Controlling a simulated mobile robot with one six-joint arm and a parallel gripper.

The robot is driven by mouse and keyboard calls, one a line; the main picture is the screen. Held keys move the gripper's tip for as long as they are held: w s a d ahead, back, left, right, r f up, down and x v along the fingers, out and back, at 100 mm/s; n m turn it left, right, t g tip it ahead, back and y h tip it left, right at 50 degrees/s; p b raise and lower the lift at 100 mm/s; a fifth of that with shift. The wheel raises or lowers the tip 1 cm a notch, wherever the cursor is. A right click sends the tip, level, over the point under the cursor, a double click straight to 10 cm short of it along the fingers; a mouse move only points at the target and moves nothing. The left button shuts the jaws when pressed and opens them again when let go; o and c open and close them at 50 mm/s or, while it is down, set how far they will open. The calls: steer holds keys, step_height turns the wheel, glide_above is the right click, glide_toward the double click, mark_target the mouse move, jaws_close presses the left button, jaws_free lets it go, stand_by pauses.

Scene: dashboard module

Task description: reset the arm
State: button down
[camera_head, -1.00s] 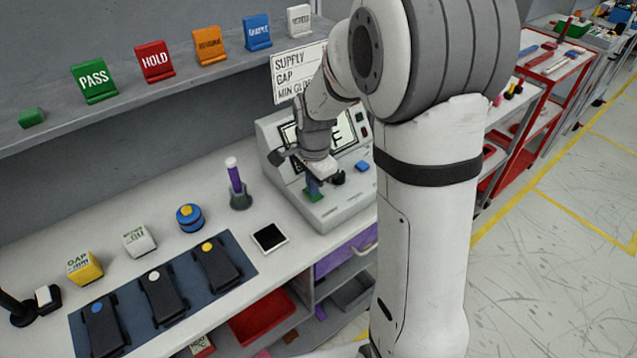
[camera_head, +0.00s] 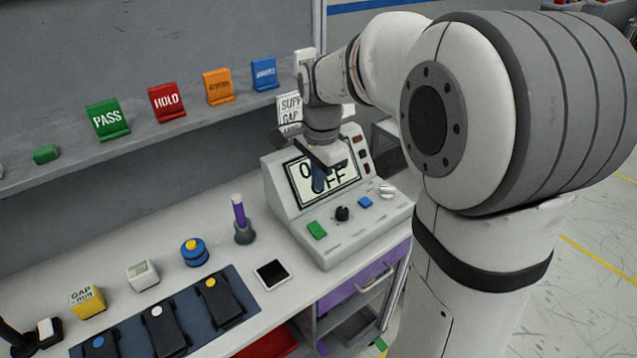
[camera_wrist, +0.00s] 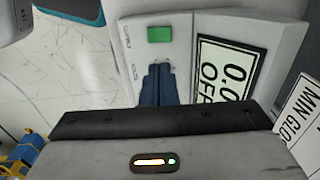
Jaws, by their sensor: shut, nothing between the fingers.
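My gripper (camera_head: 318,182) is in front of the screen of the grey dashboard module (camera_head: 330,250), raised above its sloped panel and apart from its buttons. Its blue fingers are together with nothing between them; they also show in the wrist view (camera_wrist: 158,84). The module's screen (camera_head: 345,180) reads partly "0" and "OFF", with the gripper covering some of it. The panel carries a green button (camera_head: 317,230), a black knob (camera_head: 342,213), a blue button (camera_head: 365,202) and a white knob (camera_head: 387,192). The green button also shows in the wrist view (camera_wrist: 160,34).
A shelf (camera_head: 60,185) with coloured signs runs behind. A sign stands behind the module.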

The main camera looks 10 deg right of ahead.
stand_by(0.3)
steer(key=s+d+n+t, duration=0.2)
steer(key=s+n, duration=1.1)
steer(key=s, duration=0.5)
steer(key=shift+s+d+f, duration=0.25)
